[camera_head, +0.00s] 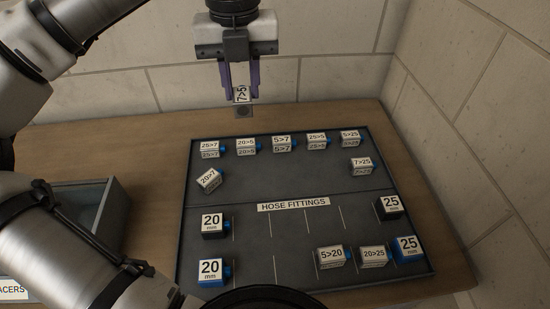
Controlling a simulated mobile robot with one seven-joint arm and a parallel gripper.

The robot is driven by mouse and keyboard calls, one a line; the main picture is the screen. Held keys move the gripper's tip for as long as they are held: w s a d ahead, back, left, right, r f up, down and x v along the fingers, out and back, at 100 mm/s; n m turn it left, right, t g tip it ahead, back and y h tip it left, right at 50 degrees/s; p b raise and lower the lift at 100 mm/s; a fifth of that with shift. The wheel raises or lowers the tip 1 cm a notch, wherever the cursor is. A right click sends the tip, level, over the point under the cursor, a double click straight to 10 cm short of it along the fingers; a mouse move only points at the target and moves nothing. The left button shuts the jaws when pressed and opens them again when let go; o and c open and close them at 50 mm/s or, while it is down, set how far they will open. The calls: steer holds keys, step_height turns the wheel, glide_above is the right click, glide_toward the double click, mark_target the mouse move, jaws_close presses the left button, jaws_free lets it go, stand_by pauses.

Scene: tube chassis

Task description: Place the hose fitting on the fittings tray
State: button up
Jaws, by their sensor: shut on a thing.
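My gripper (241,88) hangs at the top centre, pointing down. Its purple fingers are shut on a small white-labelled hose fitting (241,96), whose label appears to read 7>5. A dark part shows just below the fitting; I cannot tell whether it belongs to it. The held fitting appears just behind the far edge of the dark fittings tray (290,180), apart from it. The tray lies on the wooden table and bears the label HOSE FITTINGS (293,204).
Several labelled fittings line the tray's far side, including 20>5 (246,146) and 5>7 (281,145). Blocks stand in front, including a blue 20 mm block (210,271) and 5>20 (331,257). The tray's middle is largely clear. A grey bin (113,215) stands left. Walls rise behind and right.

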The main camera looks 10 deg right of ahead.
step_height(320, 180, down, 20)
steer(key=p, duration=0.3)
steer(key=shift+f, duration=0.15)
steer(key=o, duration=1)
steer(key=shift+r, duration=0.2)
step_height(320, 180, up, 12)
steer(key=b, duration=0.1)
steer(key=shift+b, duration=0.35)
